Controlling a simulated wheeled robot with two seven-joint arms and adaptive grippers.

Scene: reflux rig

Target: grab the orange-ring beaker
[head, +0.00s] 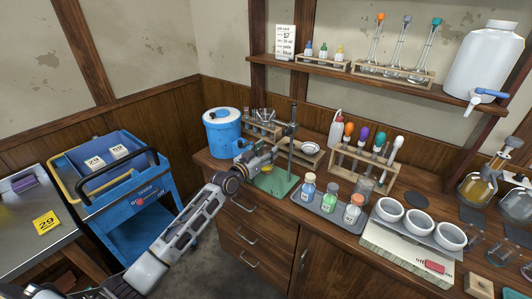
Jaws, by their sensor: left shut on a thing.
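My left arm reaches in from the lower left. Its gripper (268,157) is at the metal stand with the green base (275,183) on the wooden counter. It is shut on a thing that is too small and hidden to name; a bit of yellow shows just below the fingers. More glassware (472,245) stands at the far right of the counter. I cannot make out an orange ring on any beaker. My right gripper is not in view.
A blue drum (222,133) stands left of the stand. A grey tray (322,222) holds three labelled bottles. A rack (352,160) with colored-top droppers stands behind it. White bowls (418,222) sit at the right. A blue cart (137,197) is on the left.

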